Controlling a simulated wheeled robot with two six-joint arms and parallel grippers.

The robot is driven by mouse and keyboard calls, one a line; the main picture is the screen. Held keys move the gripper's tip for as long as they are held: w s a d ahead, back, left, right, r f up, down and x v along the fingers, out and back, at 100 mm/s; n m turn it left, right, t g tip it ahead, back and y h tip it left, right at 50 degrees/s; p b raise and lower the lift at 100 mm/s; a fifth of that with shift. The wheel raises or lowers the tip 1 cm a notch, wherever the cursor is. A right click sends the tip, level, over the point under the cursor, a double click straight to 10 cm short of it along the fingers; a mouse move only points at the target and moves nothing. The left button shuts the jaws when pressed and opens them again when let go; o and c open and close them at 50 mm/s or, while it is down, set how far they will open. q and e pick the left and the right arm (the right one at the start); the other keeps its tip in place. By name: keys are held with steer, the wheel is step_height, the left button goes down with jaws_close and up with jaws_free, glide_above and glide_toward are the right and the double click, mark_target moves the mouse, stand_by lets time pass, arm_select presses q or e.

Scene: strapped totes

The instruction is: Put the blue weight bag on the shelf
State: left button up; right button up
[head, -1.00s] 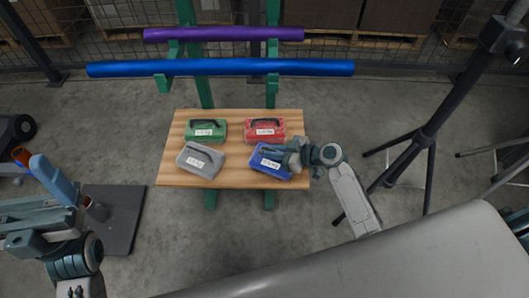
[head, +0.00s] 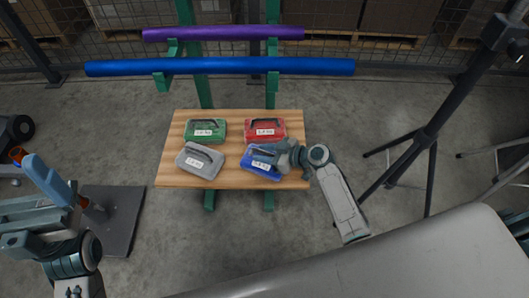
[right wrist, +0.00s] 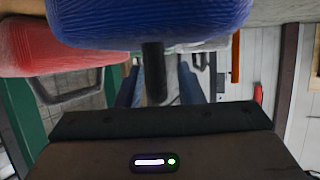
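The blue weight bag (head: 261,168) lies on a wooden shelf board (head: 230,182), at its front right, with a white label and a dark handle. My right gripper (head: 268,153) reaches over it from the right. In the right wrist view the blue bag (right wrist: 150,18) fills the top, and its black handle (right wrist: 154,72) hangs between my two fingers, with gaps on both sides; the right gripper (right wrist: 158,88) looks open around the handle. My left gripper (head: 30,225) is at the far left, away from the board; its fingertips are unclear.
A green bag (head: 205,131), a red bag (head: 265,131) and a grey bag (head: 199,163) share the board. Blue (head: 220,66) and purple (head: 225,33) rollers lie on green supports behind. A black tripod (head: 408,150) stands at the right.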

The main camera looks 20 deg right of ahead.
steer(key=shift+r, duration=0.1)
steer(key=p+v, duration=0.1)
steer(key=v, duration=1.1)
steer(key=shift+r, duration=0.1)
